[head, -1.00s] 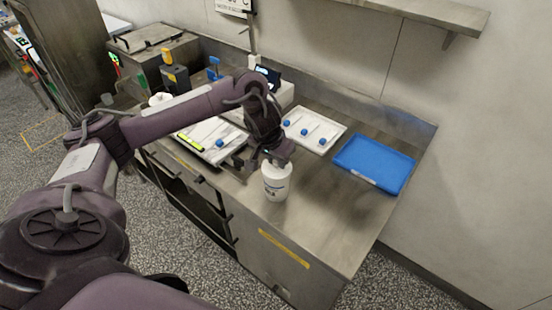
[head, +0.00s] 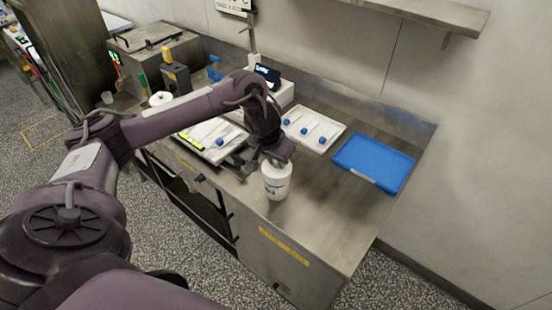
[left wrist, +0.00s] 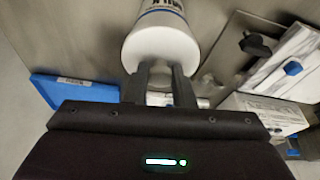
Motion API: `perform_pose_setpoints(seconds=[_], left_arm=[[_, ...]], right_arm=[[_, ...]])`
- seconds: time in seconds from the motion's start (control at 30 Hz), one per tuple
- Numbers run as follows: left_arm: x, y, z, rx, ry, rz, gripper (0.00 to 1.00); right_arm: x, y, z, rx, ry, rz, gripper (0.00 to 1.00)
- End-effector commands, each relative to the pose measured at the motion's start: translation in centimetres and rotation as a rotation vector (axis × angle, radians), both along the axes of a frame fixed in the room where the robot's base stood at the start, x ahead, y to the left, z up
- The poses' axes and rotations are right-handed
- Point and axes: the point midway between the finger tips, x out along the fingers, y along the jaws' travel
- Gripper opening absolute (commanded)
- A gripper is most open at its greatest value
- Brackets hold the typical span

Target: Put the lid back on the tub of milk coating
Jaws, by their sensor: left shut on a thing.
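The white tub (head: 276,186) with dark lettering stands upright on the steel bench near its front edge. In the left wrist view the tub (left wrist: 160,20) shows its lettered side and a plain white round top, the lid (left wrist: 160,48). My left gripper (head: 273,158) is right above the tub. In the left wrist view its two dark fingers (left wrist: 160,72) are close together at the lid's near edge, shut on the lid. The lid lies over the tub's mouth; whether it is fully seated cannot be told. My right gripper is not in view.
A blue tray (head: 346,166) lies to the right. A white tray (head: 303,135) with several blue-ended tools is behind the tub, and another (head: 201,146) is to its left. Bare steel bench (head: 335,215) lies right of the tub.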

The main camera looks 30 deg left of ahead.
Motion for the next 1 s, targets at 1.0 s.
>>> perform_pose_setpoints(seconds=[1.0], left_arm=[[0.0,0.0,0.0,0.0,0.0,0.001,0.01]], right_arm=[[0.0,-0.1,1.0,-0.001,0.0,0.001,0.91]])
